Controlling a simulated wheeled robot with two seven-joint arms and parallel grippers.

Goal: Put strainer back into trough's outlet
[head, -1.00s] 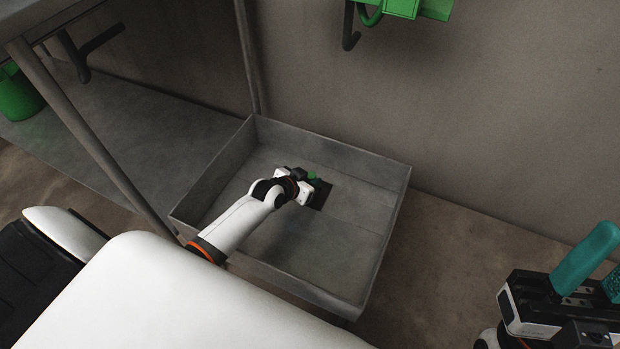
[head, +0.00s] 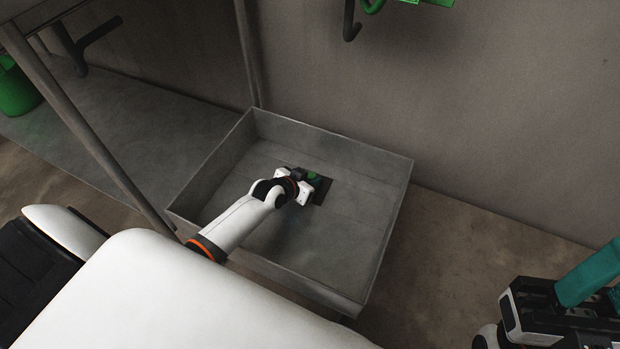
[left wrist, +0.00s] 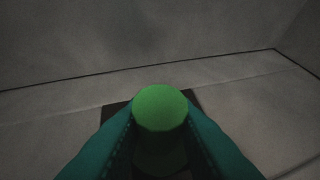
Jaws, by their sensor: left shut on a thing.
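The trough (head: 385,245) is a grey, shallow square basin below me. Its outlet (head: 323,190) shows as a dark square opening in the trough floor; part of its dark edge also shows in the left wrist view (left wrist: 112,110). My left gripper (head: 314,182) reaches into the trough at the outlet. It is shut on a green round-topped thing, likely the strainer (left wrist: 160,106), between its teal fingers. The strainer's lower part is hidden, so I cannot tell whether it sits in the outlet. My right gripper (head: 590,278) is partly in view at the right edge, with teal fingers.
A grey bench with metal legs (head: 95,150) stands left of the trough, with a green bucket (head: 16,92) at the far left. Green things hang on the wall above. The floor right of the trough is clear.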

